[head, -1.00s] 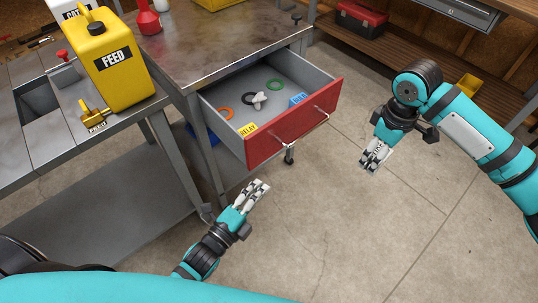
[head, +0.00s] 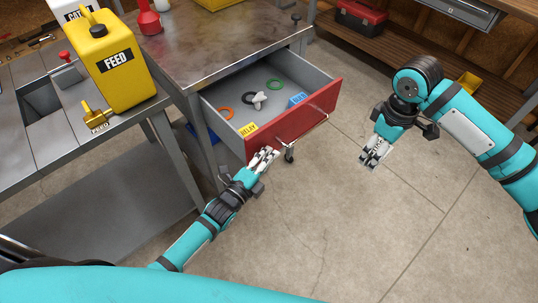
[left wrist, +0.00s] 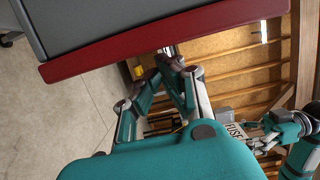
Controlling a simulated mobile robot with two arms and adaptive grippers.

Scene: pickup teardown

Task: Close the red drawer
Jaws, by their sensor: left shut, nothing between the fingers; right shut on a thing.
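The red drawer (head: 318,107) stands open from the workbench, with its red front and metal handle (head: 314,122) facing me. Its front also shows as a red band in the left wrist view (left wrist: 110,55). My left gripper (head: 264,157) is shut and empty at the lower left part of the drawer front. It is seen close up in the left wrist view (left wrist: 168,62), with its tips by the front; I cannot tell whether they touch. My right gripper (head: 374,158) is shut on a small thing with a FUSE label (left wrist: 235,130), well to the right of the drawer.
The drawer holds an orange ring (head: 227,113), a green ring (head: 275,85), a dark ring and a pale knob-like part. A yellow FEED can (head: 117,75) stands on the left bench. The floor (head: 330,220) in front is clear.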

